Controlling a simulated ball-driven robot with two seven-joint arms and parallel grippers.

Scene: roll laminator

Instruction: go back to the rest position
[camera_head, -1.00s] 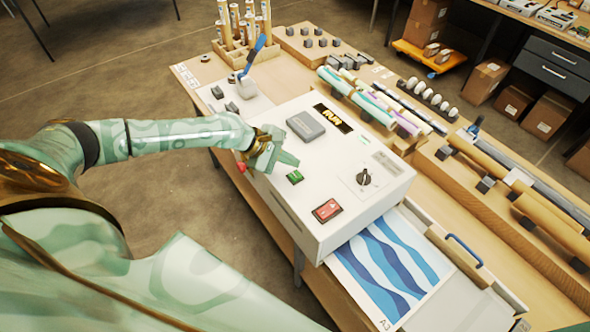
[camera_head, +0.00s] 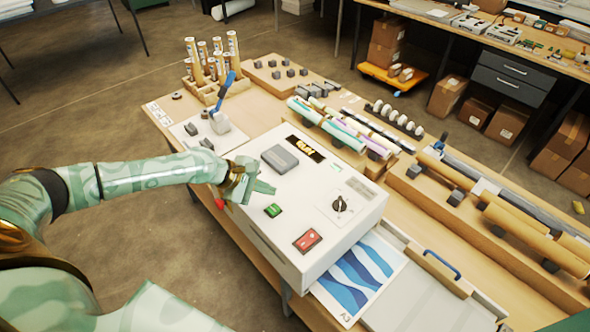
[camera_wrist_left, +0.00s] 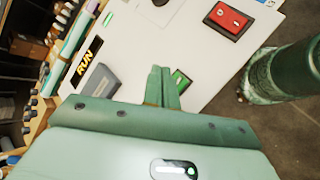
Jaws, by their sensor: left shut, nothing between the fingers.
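My left gripper (camera_head: 262,189) is shut and empty. It hangs over the left part of the white laminator's top (camera_head: 300,222), beside the green button (camera_head: 273,210). In the left wrist view its closed fingers (camera_wrist_left: 162,78) partly cover the green button (camera_wrist_left: 181,80). The red switch (camera_head: 307,240) and black knob (camera_head: 340,204) are on the same top, apart from the gripper. A grey block (camera_head: 280,158) and a lit RUN sign (camera_head: 305,149) lie beyond the gripper. My right gripper does not show.
A blue-handled lever (camera_head: 224,92) stands at the laminator's far left. Film rolls (camera_head: 340,128) lie behind the machine. A blue-wave print (camera_head: 358,278) comes out in front. Long tan rolls (camera_head: 535,232) lie at right.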

